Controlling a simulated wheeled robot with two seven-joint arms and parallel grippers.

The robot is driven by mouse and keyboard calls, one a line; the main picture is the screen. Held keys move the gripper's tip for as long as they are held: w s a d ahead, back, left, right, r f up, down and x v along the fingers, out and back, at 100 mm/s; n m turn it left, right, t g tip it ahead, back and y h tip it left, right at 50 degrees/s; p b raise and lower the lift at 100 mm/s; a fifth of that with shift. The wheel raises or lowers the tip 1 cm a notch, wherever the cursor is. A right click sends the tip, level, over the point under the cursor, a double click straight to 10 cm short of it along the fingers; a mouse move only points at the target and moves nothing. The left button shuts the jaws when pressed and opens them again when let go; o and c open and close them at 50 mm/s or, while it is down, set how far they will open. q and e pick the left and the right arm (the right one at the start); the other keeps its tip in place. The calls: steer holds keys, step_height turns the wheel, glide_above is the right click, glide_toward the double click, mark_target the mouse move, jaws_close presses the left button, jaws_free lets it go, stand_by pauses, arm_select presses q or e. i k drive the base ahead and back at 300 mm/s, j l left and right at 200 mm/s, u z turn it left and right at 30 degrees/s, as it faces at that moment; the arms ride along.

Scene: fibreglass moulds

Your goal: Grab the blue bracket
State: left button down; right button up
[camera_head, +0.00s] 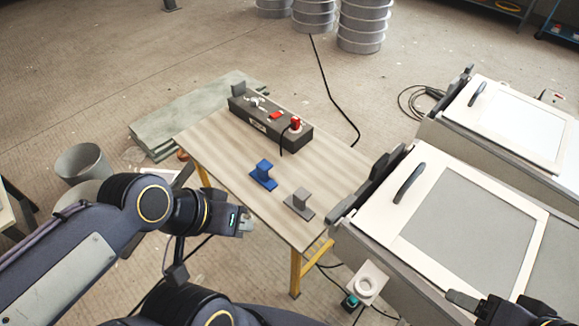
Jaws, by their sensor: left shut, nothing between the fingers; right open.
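The blue bracket (262,176) stands on the wooden table (222,143), near the middle of its top. It has a flat base and an upright block. My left gripper (244,223) is shut and empty, at the table's near left edge, in front of the blue bracket and apart from it. My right gripper (486,301) is at the bottom right, over the nearer white-framed machine and far from the bracket. It is open, partly cut off by the picture's edge.
A similar grey bracket (299,204) stands to the right of the blue one. A dark control box (270,125) with red parts and a cable lies at the table's back. The nearer white-framed machine (414,234) closely borders the table's right side.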

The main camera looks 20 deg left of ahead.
mark_target(259, 174)
steer(key=i+j, duration=0.1)
steer(key=j, duration=0.25)
steer(key=i+j, duration=0.1)
steer(key=j, duration=0.25)
steer(key=j+u, duration=0.1)
steer(key=u, duration=0.3)
steer(key=i+u, duration=0.1)
steer(key=u, duration=0.3)
steer(key=i+j+u, duration=0.1)
steer(key=u, duration=0.25)
steer(key=i+u, duration=0.1)
steer(key=u, duration=0.3)
